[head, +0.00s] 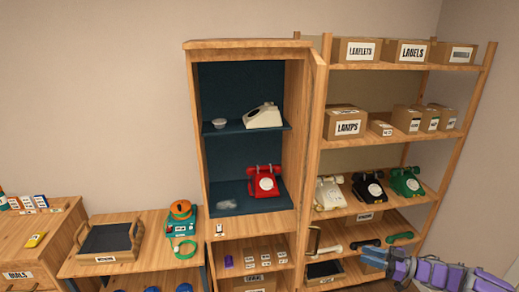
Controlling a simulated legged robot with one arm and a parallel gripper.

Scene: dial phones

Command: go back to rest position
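My gripper (374,256) shows at the lower right of the head view, at the end of my purple and grey arm. It is in front of the lower part of the shelf rack. Its fingers are too small and overlapped to tell whether they are parted. I see no object clearly held in it. A red dial phone (264,182) stands on the lower shelf of the open cabinet (190,120), well apart from my gripper.
A cream phone body (263,116) sits on the cabinet's upper shelf. The cabinet door (312,140) stands open. White (329,193), black (368,188) and green (406,182) phones stand on the rack. A low table (150,222) holds a tray (107,238). Handsets lie below the phones.

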